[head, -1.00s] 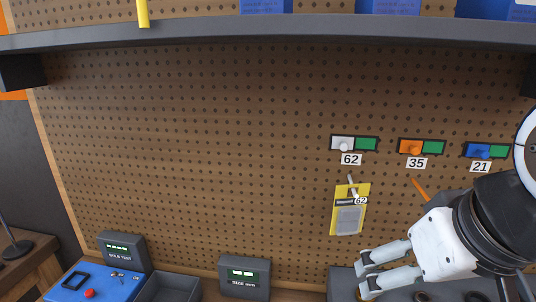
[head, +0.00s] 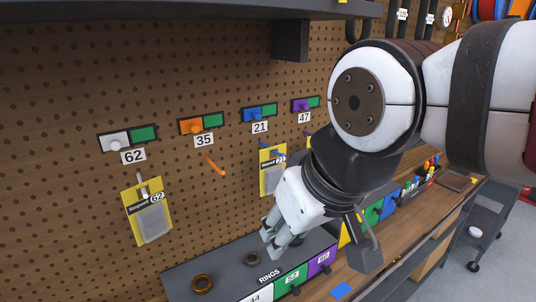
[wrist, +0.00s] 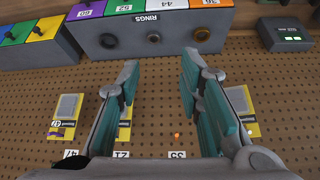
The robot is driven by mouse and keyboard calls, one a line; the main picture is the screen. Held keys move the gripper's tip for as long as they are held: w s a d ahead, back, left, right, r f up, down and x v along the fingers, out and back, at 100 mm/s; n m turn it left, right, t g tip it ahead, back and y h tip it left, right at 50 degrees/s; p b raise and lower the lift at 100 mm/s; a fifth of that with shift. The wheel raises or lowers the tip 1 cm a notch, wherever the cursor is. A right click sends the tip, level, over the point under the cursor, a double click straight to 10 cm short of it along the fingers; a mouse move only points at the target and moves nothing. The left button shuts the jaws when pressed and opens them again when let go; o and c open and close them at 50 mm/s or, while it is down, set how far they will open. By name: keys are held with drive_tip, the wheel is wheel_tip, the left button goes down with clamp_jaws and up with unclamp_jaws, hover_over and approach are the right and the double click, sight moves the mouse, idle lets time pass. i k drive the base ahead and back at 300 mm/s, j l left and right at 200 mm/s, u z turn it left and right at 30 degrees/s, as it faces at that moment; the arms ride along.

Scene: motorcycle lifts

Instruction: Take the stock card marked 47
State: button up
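The label 47 (head: 304,118) is on the pegboard under a purple and green tag at the right of the row. Its hook and card are mostly hidden behind my arm in the head view. In the wrist view, upside down, a yellow and grey stock card (wrist: 66,108) hangs at the left, above the label 47 (wrist: 71,154). My gripper (head: 274,240) is open and empty, low in front of the board near the rings box. In the wrist view my gripper (wrist: 160,68) has its fingers wide apart, with the 47 card outside them to the left.
The 21 card (head: 271,172) hangs just behind my gripper; the 62 card (head: 151,215) hangs at the left. The 35 hook (head: 215,166) is bare. The rings box (head: 224,268) stands below on the bench. A shelf bracket (head: 290,40) juts out above.

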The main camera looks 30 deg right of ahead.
sight(429, 176)
drive_tip(key=z, duration=1.65)
drive_tip(key=i+z, duration=0.15)
drive_tip(key=i+l, duration=1.25)
drive_tip(key=i+l+u, duration=0.45)
drive_tip(key=l+u, duration=0.2)
drive_tip(key=i+l+u, duration=0.15)
drive_tip(key=l+u, duration=0.15)
drive_tip(key=u, duration=0.65)
